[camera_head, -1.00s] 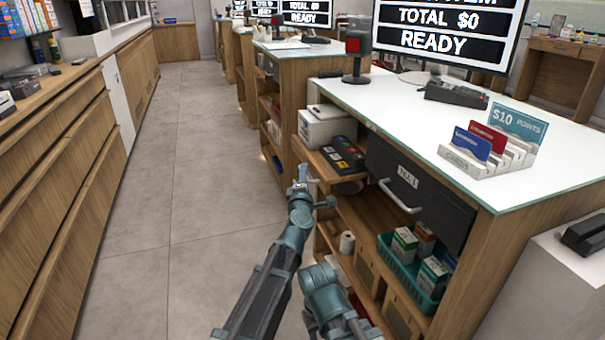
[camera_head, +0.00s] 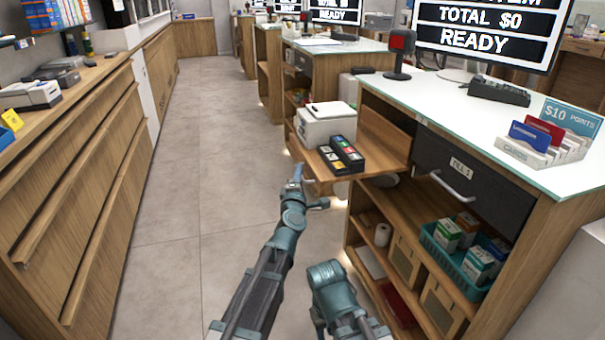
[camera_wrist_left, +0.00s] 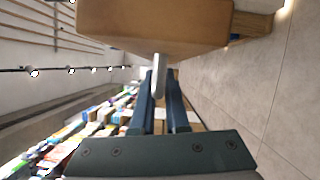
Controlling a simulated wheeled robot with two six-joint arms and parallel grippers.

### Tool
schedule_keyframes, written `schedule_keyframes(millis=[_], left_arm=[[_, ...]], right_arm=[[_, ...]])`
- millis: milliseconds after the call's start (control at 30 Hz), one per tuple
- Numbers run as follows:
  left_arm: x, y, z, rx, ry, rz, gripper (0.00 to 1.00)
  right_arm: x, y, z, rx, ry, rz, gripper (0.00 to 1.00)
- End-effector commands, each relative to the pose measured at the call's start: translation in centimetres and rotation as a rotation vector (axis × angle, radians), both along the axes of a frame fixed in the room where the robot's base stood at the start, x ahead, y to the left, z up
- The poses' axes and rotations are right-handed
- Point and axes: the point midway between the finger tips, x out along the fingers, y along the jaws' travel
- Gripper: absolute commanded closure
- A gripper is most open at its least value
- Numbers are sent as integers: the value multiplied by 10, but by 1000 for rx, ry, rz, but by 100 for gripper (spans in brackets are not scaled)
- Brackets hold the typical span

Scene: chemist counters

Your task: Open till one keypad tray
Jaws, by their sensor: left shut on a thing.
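The keypad tray (camera_head: 318,164) is a wooden pull-out board standing out from the side of the till one counter. A black keypad with coloured keys (camera_head: 341,155) lies on it. My left gripper (camera_head: 297,173) is at the tray's front edge. In the left wrist view, its two dark fingers (camera_wrist_left: 160,88) are shut on a pale handle (camera_wrist_left: 159,72) under the wooden tray front (camera_wrist_left: 155,28). My right gripper is out of view.
A white boxy device (camera_head: 326,126) stands beside the keypad. The drawer labelled TILL 1 (camera_head: 470,175) is shut, right of the tray. Open shelves below hold a teal basket (camera_head: 458,268). The grey floor aisle (camera_head: 190,220) to the left is clear.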

Motion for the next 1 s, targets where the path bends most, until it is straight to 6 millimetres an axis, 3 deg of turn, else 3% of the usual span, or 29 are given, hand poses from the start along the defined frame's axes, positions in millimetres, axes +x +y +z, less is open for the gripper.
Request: schedule_keyframes(millis=[133, 167, 200, 333, 767, 1000], left_arm=[[-1, -2, -1, 0, 1, -4, 100], [-1, -2, -1, 0, 1, -4, 86], [-1, -2, -1, 0, 1, -4, 79], [0, -1, 0, 0, 0, -3, 58], [-6, -1, -1, 0, 0, -3, 58], [-36, 2, -3, 1, 0, -3, 58]], right_arm=[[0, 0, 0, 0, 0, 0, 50], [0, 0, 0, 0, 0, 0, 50], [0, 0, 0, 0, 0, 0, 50], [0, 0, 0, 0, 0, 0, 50], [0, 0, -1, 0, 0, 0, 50], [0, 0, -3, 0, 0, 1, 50]])
